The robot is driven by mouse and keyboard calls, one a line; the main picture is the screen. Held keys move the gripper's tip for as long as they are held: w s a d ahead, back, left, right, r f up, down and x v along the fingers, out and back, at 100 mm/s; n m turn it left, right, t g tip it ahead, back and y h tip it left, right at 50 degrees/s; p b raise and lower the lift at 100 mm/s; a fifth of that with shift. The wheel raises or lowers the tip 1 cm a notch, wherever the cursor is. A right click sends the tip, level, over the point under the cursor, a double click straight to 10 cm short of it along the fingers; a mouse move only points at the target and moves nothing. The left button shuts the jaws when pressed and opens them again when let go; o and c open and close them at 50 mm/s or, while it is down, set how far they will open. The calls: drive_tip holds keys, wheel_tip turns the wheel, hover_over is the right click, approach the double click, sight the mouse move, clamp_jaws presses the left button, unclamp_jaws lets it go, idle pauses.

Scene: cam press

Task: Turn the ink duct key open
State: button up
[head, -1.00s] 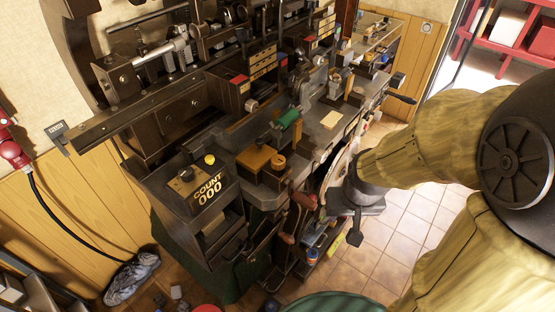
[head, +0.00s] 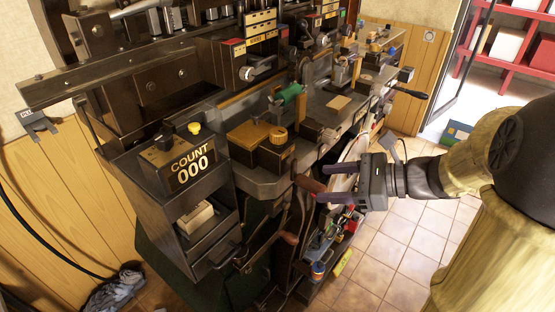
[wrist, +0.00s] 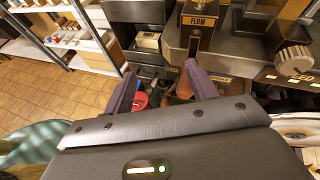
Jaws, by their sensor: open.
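My gripper (head: 327,184) is open at the front of the dark press, its fingers pointing left, just below the bench edge. A red-brown handle (head: 308,184) is close to its fingertips; I cannot tell whether they touch. In the wrist view the gripper (wrist: 160,80) shows both fingers spread, with a brown handle beside the right one. A part labelled FLOW (wrist: 198,22) stands beyond the fingers. A grey crank-like knob (head: 262,71) sits below yellow labels on the press. No part is clearly marked as the ink duct key, so I cannot tell which it is.
The COUNT 000 box (head: 188,165) stands on the left corner of the press. A tan block (head: 252,135) and a green roller (head: 286,95) are on the bench. A second brown handle (head: 289,238) hangs lower. Tiled floor (head: 395,240) is clear at right.

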sight(286, 138)
drive_tip(key=w+d+r+m+t+y+b, duration=0.2)
drive_tip(key=w+d+r+m+t, duration=0.1)
drive_tip(key=d+t, duration=0.1)
drive_tip(key=shift+w+y+b, duration=0.25)
drive_tip(key=shift+y+b, duration=0.1)
drive_tip(key=shift+y, duration=0.05)
drive_tip(key=shift+r, duration=0.1)
drive_tip(key=x, duration=1.7)
drive_tip(key=shift+w+a+r+b, duration=0.1)
drive_tip(key=shift+w+b, duration=0.1)
drive_tip(key=shift+b, duration=0.1)
drive_tip(key=shift+c, duration=0.2)
drive_tip(key=c, duration=1)
